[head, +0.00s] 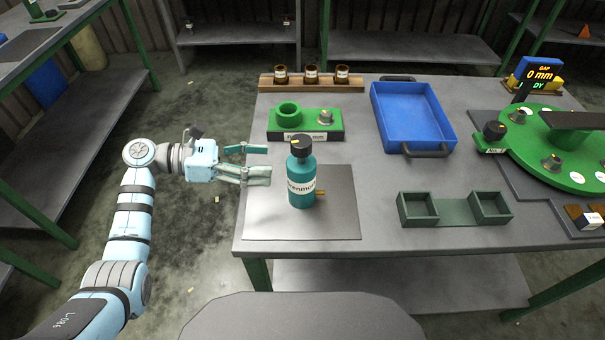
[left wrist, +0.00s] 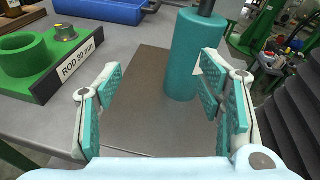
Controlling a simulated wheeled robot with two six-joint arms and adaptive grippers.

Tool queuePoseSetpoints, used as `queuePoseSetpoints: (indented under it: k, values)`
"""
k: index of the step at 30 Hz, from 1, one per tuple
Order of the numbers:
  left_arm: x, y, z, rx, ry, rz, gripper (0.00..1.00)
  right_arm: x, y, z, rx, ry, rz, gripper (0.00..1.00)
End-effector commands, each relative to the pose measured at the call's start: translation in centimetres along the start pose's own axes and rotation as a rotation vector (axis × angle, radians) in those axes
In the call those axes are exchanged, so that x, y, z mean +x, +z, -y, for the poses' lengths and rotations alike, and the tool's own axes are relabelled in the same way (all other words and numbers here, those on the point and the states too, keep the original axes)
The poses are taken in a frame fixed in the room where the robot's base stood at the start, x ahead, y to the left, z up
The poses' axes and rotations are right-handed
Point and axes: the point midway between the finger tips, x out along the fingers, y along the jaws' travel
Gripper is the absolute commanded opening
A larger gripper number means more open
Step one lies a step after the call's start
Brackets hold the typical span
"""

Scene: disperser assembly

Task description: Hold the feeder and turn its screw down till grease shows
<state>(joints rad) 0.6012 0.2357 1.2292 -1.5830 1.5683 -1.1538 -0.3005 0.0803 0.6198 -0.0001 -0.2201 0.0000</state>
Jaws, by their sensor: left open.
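The feeder (head: 302,186) is a teal bottle with a white label, a black screw cap (head: 301,147) with a yellow mark, and a small brass-coloured nozzle low on its right side. It stands upright on a grey mat (head: 345,222) near the table's left front. My left gripper (head: 258,163) is open and empty, to the left of the feeder and apart from it. In the left wrist view the feeder (left wrist: 192,55) stands beyond the open fingers (left wrist: 155,98), nearer the right finger. No grease is visible. My right gripper is not in view.
Behind the feeder stands a green fixture (head: 290,114) labelled ROD 30 mm. A blue tray (head: 413,117), a green two-pocket holder (head: 455,210) and a rack of brown jars (head: 311,82) are on the table. A green round station (head: 570,160) with a GAP 0 mm display stands right.

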Motion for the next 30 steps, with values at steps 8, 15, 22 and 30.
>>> queuePoseSetpoints:
  k: [8, 15, 22, 30]
  values:
    - [0.7, -2.5, 2.9, 0.183, -0.133, -0.108, 0.62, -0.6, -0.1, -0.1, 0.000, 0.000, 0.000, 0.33]
    - [5.1, -2.9, 3.4, 0.179, -0.133, -0.103, 0.62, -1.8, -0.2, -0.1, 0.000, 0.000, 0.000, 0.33]
    - [8.8, -3.9, 3.7, 0.180, -0.131, -0.104, 0.62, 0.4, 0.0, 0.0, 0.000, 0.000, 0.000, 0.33]
    - [9.6, -3.7, 3.9, 0.179, -0.129, -0.105, 0.62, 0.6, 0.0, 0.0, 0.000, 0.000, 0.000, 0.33]
